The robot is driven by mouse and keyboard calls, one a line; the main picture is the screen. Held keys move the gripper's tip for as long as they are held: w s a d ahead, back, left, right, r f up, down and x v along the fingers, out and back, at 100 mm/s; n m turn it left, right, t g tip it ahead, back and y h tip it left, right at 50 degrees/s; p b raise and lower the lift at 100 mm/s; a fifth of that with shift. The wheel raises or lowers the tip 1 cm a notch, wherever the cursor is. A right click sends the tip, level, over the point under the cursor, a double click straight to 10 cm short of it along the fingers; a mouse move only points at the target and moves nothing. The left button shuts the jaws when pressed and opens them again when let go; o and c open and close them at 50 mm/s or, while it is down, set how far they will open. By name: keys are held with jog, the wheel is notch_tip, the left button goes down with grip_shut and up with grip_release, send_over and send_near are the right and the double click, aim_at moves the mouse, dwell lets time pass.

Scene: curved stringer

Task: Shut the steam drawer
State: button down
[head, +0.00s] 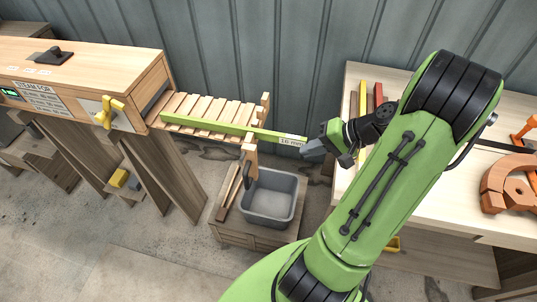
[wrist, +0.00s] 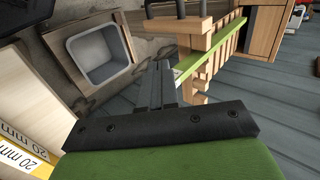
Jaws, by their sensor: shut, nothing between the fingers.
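The steam drawer (head: 205,108) is a slatted wooden rack standing out to the right of the wooden steam box (head: 85,75). It also shows in the wrist view (wrist: 222,50), with upright wooden posts at its outer end. A long green strip (head: 215,127) marked 16 mm lies along the slats, and its right end sticks out past the posts. My gripper (head: 311,150) is shut and empty, close to that end. In the wrist view my fingertips (wrist: 166,68) point towards the strip's end and a post. I cannot tell whether they touch.
A grey bin (head: 268,198) sits on a low wooden stand below the drawer's outer end. A workbench (head: 435,190) stands at the right, with coloured strips and orange curved pieces. A yellow handle (head: 108,113) is on the steam box front. A corrugated wall is behind.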

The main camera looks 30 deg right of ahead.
jog(key=b+x, duration=0.1)
jog(key=x, duration=0.3)
jog(key=r+b+x, duration=0.1)
jog(key=x, duration=0.3)
jog(key=w+a+b+x, duration=0.1)
jog(key=x, duration=0.3)
jog(key=shift+w+a+r, duration=0.1)
jog(key=shift+a+r, duration=0.05)
jog(key=shift+r, duration=0.1)
jog(key=shift+w+a+r, duration=0.1)
jog(key=shift+w+a, duration=0.2)
jog(key=shift+w, duration=0.05)
